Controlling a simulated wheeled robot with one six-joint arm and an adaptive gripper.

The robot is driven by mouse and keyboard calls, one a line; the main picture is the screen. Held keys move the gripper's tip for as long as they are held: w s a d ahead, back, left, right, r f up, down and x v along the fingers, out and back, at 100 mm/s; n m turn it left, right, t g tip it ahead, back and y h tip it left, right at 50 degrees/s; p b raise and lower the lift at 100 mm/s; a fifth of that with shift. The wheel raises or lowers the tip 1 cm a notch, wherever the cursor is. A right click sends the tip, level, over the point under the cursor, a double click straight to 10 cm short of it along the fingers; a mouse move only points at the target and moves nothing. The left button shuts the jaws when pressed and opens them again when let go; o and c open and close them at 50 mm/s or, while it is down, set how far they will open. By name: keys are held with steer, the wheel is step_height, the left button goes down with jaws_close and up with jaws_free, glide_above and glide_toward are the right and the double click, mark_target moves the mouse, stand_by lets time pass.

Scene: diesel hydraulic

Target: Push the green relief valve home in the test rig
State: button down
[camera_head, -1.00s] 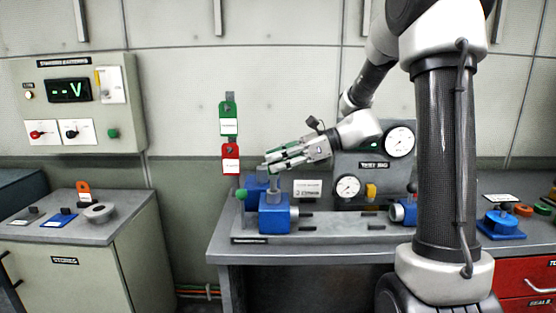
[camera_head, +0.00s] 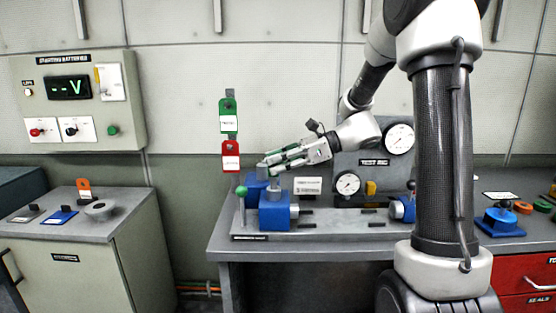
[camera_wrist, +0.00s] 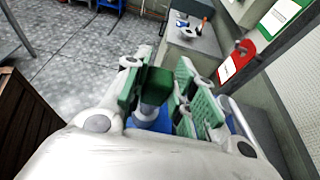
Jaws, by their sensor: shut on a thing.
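The test rig (camera_head: 335,229) stands on the bench, with a grey bed, a gauge panel at the back and a blue block (camera_head: 274,213) at its left end. My gripper (camera_head: 268,166) is just above this block, tilted down to the left. In the wrist view a dark green block, the relief valve (camera_wrist: 155,82), is between my gripper's fingers, which are shut on it. A grey cylinder and some blue show below it. The green finger pads hide part of the valve. In the head view it is hard to tell from the fingers. I cannot see how deep it sits.
A green-knobbed lever (camera_head: 241,191) stands left of the blue block. Green (camera_head: 229,116) and red (camera_head: 231,156) tags hang on the wall behind. Another blue part (camera_head: 402,209) is at the rig's right end. A side cabinet (camera_head: 75,230) stands left, across a floor gap.

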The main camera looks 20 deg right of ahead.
steer(key=shift+f, duration=1.05)
steer(key=c, duration=1.1)
jaws_free()
